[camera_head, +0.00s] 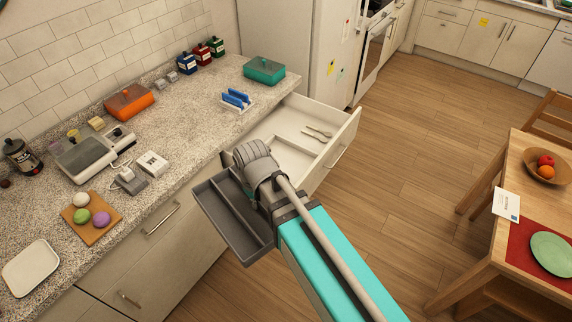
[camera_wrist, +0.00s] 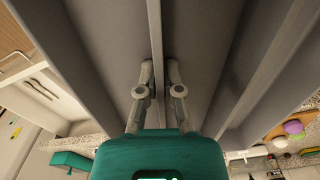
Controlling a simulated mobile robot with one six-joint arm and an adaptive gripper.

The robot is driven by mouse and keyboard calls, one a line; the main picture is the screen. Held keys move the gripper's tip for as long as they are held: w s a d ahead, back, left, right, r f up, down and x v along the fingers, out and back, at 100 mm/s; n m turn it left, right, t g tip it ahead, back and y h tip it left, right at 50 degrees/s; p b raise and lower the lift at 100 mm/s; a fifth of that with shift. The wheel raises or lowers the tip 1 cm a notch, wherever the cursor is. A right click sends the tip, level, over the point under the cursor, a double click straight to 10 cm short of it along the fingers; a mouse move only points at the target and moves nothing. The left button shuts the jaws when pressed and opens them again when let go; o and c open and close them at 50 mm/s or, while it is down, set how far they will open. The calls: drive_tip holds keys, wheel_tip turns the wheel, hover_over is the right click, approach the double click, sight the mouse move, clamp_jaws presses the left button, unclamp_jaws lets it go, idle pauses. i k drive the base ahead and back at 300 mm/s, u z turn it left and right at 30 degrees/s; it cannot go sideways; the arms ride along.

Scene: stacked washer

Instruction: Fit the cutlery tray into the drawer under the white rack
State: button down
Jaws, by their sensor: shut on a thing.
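The cutlery tray (camera_head: 226,211) is dark grey with long compartments. My gripper (camera_wrist: 159,72) is shut on the tray's thin middle divider, one finger on each side. The tray hangs in the air in front of the counter, left of and nearer than the open drawer. The white drawer (camera_head: 343,147) is pulled out below the counter, with two pieces of cutlery (camera_head: 316,133) on its floor. My arm covers the drawer's near part. The white rack (camera_head: 237,107) stands on the counter above the drawer and holds blue items. The drawer also shows at the left of the wrist view (camera_wrist: 58,112).
A teal box (camera_head: 264,71) stands on the counter's end near the fridge (camera_head: 300,40). An orange box (camera_head: 129,101), a scale-like device (camera_head: 85,155) and a wooden board (camera_head: 92,219) lie further left. A table (camera_head: 487,245) stands at right; the floor between is clear.

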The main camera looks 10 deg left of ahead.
sight(306, 160)
drive_tip(key=z, duration=0.1)
drive_tip(key=i, duration=1)
drive_tip(key=u, duration=0.05)
